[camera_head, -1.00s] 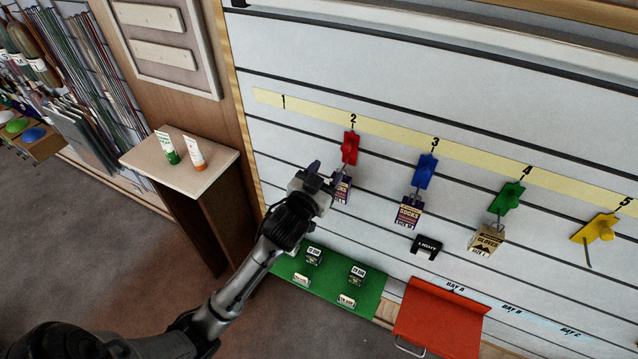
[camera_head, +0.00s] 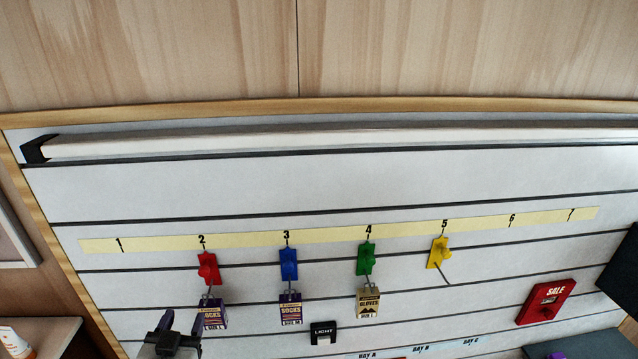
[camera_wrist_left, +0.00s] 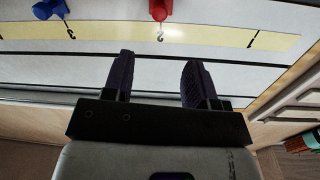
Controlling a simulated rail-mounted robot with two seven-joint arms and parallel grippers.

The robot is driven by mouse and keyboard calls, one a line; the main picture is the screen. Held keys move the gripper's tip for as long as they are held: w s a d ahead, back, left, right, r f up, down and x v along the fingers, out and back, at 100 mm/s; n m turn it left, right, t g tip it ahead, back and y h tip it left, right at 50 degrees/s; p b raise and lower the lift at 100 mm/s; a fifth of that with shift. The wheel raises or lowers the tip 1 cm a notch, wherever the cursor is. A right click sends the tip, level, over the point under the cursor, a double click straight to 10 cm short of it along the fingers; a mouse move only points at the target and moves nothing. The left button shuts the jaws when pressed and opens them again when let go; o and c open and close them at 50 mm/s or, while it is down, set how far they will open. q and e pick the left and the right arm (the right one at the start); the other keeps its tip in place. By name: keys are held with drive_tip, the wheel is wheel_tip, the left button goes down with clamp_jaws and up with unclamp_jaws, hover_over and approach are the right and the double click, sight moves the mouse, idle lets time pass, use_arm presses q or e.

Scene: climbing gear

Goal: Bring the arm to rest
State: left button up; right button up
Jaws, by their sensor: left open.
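My left gripper (camera_head: 182,330) is at the lower left of the head view, just below and left of the socks pack (camera_head: 212,314) on the red hook (camera_head: 208,268). It is open, and nothing shows between its fingers. In the left wrist view the two dark fingers (camera_wrist_left: 158,75) stand apart with only pale wall panel between them. The red hook (camera_wrist_left: 160,9) and the blue hook (camera_wrist_left: 50,8) show at the top of that view. Most of my left arm is out of the head view. My right gripper is not in view.
A second socks pack (camera_head: 291,309) hangs on the blue hook (camera_head: 288,264) and a glove pack (camera_head: 368,302) on the green hook (camera_head: 366,258). The yellow hook (camera_head: 438,252) is bare. A red SALE sign (camera_head: 546,302) is at right. The upper wall is clear.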

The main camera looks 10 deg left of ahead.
use_arm(q)
drive_tip(key=s+d+f+m+g+h, duration=0.1)
drive_tip(key=s+d+f+g+h, duration=0.1)
drive_tip(key=s+d+f+g, duration=0.45)
drive_tip(key=s+d+f+m+g+h, duration=0.1)
drive_tip(key=s+d+f+g, duration=0.15)
drive_tip(key=s+f, duration=0.8)
drive_tip(key=s+d+f+m+g+h, duration=0.15)
drive_tip(key=s+d+f+g, duration=0.35)
drive_tip(key=s, duration=0.5)
drive_tip(key=w+r+p+v, duration=0.1)
drive_tip(key=w+p+v, duration=0.2)
drive_tip(key=p+v, duration=1.2)
drive_tip(key=p, duration=0.2)
drive_tip(key=shift+a+r+h+p, duration=0.35)
drive_tip(key=shift+a, duration=0.05)
